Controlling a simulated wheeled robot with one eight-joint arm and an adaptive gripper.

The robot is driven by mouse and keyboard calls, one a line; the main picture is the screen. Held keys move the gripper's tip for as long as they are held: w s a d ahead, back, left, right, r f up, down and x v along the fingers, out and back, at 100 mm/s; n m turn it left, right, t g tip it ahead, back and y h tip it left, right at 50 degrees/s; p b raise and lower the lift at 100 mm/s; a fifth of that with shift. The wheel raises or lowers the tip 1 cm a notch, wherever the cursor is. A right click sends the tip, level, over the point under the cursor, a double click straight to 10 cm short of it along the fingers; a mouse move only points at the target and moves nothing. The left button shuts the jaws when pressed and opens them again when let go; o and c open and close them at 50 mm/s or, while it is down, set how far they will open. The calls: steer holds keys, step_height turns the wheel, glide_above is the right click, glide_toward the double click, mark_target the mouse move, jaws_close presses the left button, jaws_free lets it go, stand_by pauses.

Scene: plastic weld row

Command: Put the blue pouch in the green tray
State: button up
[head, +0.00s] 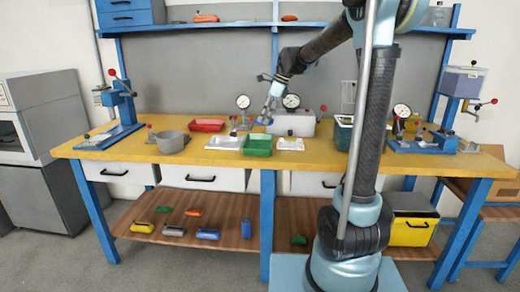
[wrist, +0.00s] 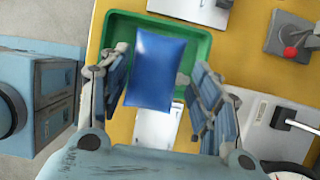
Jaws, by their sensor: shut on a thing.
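My gripper (head: 268,113) is above the bench, shut on the blue pouch (head: 264,121). The wrist view shows the pouch (wrist: 154,68) as a glossy blue pillow shape between the two fingers of my gripper (wrist: 163,68). The green tray (head: 258,150) stands near the front middle of the bench, below the gripper. In the wrist view the green tray (wrist: 203,42) lies behind the pouch, which covers much of its inside. The pouch appears held above the tray, apart from it. The inside of the tray that shows looks mostly empty.
White sheets or flat trays (head: 224,143) (head: 290,144) flank the green tray. A red tray (head: 207,125), a grey pot (head: 171,142), gauges (head: 243,102) and a white box (head: 292,124) stand around it. Several pouches lie on the lower shelf (head: 228,213).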

steer(key=shift+s+a+f, duration=0.1)
steer(key=shift+s+a, duration=0.05)
steer(key=shift+a, duration=0.35)
steer(key=shift+s+a, duration=0.15)
steer(key=shift+a, duration=0.3)
glide_toward(256, 147)
steer(key=x, duration=0.5)
steer(key=shift+s, duration=0.15)
steer(key=o, duration=1)
